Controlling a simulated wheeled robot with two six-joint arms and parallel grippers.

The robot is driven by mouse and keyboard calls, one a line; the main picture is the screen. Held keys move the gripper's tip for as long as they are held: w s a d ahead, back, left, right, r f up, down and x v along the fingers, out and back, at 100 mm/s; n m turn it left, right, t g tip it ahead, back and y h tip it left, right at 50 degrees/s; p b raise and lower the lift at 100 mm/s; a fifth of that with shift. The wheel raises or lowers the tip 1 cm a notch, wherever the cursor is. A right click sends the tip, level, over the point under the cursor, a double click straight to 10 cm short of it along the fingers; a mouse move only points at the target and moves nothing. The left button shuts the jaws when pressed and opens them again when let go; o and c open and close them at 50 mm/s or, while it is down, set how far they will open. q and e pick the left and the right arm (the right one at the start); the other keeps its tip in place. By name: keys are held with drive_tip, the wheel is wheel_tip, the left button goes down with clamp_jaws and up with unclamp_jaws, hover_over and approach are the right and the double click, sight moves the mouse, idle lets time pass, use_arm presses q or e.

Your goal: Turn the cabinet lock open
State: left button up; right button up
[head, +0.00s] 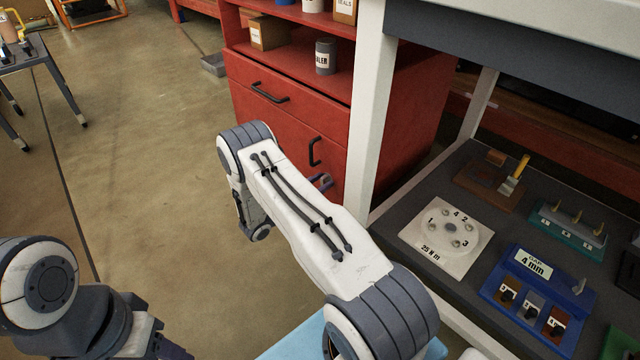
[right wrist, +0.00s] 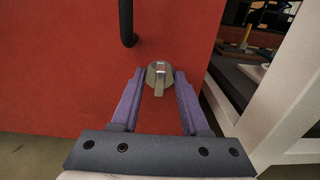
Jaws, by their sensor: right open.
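The red cabinet (head: 272,125) stands at the back, its door also filling much of the right wrist view (right wrist: 60,70). In the head view my right arm hides most of that gripper; a purple finger (head: 322,182) shows near the door. Of my left gripper only a dark purple bit (head: 172,348) shows at the bottom edge.
A black door handle (right wrist: 126,22) is above and left of the lock. A white post (head: 368,100) of the workbench stands right beside the cabinet. The bench shelf (head: 400,190) holds a white dial plate (head: 447,236) and a blue gauge block (head: 540,295).

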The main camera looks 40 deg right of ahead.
clamp_jaws()
drive_tip(key=shift+r+n+p, duration=0.1)
drive_tip(key=shift+n+p, duration=0.9)
drive_tip(key=shift+n, duration=0.3)
drive_tip(key=n+p, duration=0.1)
drive_tip(key=n, duration=0.2)
drive_tip(key=shift+w+n+p, duration=0.1)
drive_tip(key=shift+n+p, duration=0.2)
drive_tip(key=shift+p, duration=0.05)
drive_tip(key=n+p, duration=0.1)
drive_tip(key=n, duration=0.4)
drive_tip(key=shift+f, duration=0.2)
drive_tip(key=n, duration=0.6)
drive_tip(key=shift+w+f+n+p, duration=0.1)
drive_tip(key=shift+f+n+p, duration=0.05)
drive_tip(key=shift+n+p, duration=0.25)
